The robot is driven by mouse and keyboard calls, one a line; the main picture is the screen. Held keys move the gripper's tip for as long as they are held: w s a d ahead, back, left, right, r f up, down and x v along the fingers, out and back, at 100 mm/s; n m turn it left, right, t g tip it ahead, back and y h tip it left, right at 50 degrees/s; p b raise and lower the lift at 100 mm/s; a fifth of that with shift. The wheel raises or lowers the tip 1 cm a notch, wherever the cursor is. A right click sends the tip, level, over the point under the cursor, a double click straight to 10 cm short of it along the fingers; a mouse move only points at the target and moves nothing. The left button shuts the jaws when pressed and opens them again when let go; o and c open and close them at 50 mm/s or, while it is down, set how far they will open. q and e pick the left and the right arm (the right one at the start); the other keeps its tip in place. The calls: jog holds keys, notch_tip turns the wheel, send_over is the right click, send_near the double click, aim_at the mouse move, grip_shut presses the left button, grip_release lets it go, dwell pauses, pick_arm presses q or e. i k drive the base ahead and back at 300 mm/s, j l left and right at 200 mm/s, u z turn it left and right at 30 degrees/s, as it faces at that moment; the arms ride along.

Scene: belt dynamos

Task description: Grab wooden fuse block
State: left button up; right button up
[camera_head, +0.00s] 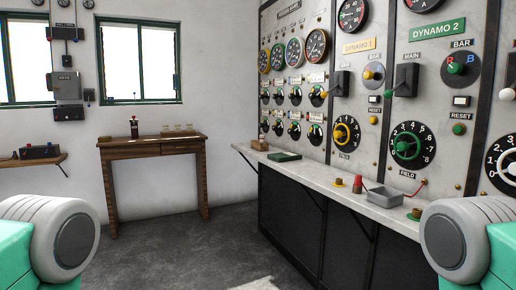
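A small brown wooden block (260,145), which looks like the fuse block, sits at the far left end of the pale ledge (327,178) below the switchboard. It is small in the picture, so its details cannot be made out. Nothing holds it. Only the green and grey links of my two arms show, at the lower left and lower right corners. Both of my grippers are out of view, and whether they are open or shut does not show.
A dark green flat item (285,157) lies beside the block. Farther right on the ledge are a red-topped piece (358,184), a grey tray (383,197) and brass-coloured knobs. A wooden table (153,142) stands by the back wall. The floor (200,250) ahead is clear.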

aim_at(260, 146)
jog(key=i+j+u, duration=0.25)
jog(key=i, duration=0.4)
jog(key=i+u, duration=0.3)
jog(key=i, duration=0.35)
jog(key=i+z, duration=0.1)
jog(key=i, duration=0.55)
jog(key=i+j+z, duration=0.1)
jog(key=i, duration=0.55)
jog(key=i+j+z, duration=0.15)
jog(key=i, duration=0.5)
